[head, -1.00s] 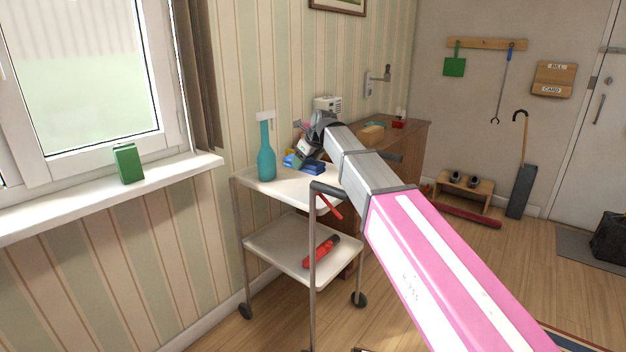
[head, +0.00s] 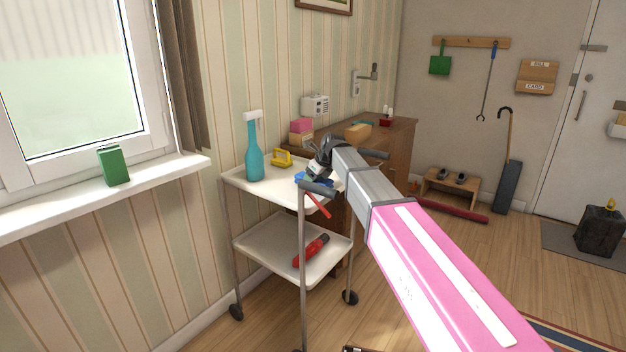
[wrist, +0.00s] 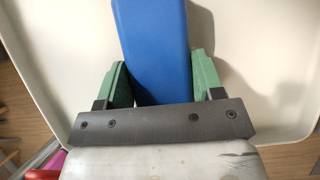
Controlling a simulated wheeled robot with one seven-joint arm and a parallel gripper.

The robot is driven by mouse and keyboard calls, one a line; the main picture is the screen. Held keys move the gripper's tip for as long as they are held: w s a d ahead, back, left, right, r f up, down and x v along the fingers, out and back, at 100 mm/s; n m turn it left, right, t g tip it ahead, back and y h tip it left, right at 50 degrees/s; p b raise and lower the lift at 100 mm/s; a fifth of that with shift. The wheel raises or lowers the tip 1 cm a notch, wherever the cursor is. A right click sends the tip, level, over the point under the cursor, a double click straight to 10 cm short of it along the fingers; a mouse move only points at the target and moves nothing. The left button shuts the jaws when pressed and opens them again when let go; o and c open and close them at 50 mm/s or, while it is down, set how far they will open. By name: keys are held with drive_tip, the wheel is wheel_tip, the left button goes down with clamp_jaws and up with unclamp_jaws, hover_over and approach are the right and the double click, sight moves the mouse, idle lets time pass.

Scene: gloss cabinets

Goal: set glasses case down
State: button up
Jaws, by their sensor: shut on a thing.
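The glasses case is a smooth blue, long box (wrist: 155,40) in the wrist view. It lies between the two green fingers of my gripper (wrist: 158,72), which is shut on it. In the head view a small part of the blue case (head: 312,181) shows below my gripper (head: 317,172), over the right part of the trolley's top shelf (head: 270,188). My wrist hides much of it. The white shelf fills the background of the wrist view. I cannot tell whether the case touches the shelf.
A teal bottle (head: 254,158) and a yellow object (head: 283,157) stand on the top shelf to the left. A red object (head: 311,250) lies on the lower shelf. A wooden cabinet (head: 395,155) stands behind the trolley. The windowsill (head: 150,182) holds a green box (head: 112,166).

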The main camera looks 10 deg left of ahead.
drive_tip(key=o, duration=1)
drive_tip(key=shift+f, duration=0.1)
drive_tip(key=v, duration=1.2)
drive_tip(key=s+d+f+n+h, duration=0.25)
drive_tip(key=d+f+n, duration=0.25)
drive_tip(key=d+f, duration=0.55)
drive_tip(key=s+d+f+n+h, duration=0.1)
drive_tip(key=s+d+f+n, duration=0.35)
drive_tip(key=d+f, duration=0.6)
drive_tip(key=s+d+f+n, duration=0.4)
drive_tip(key=s+d, duration=0.1)
drive_tip(key=s+d+f+n+g+h, duration=0.1)
drive_tip(key=s+d+f+n, duration=0.3)
drive_tip(key=s+d+f, duration=0.1)
drive_tip(key=s+d+f+n+g+h, duration=0.1)
drive_tip(key=s+d+f+n, duration=0.4)
drive_tip(key=d, duration=0.2)
drive_tip(key=shift+s+d+f, duration=0.15)
drive_tip(key=shift+s+d, duration=0.05)
drive_tip(key=shift+d, duration=0.05)
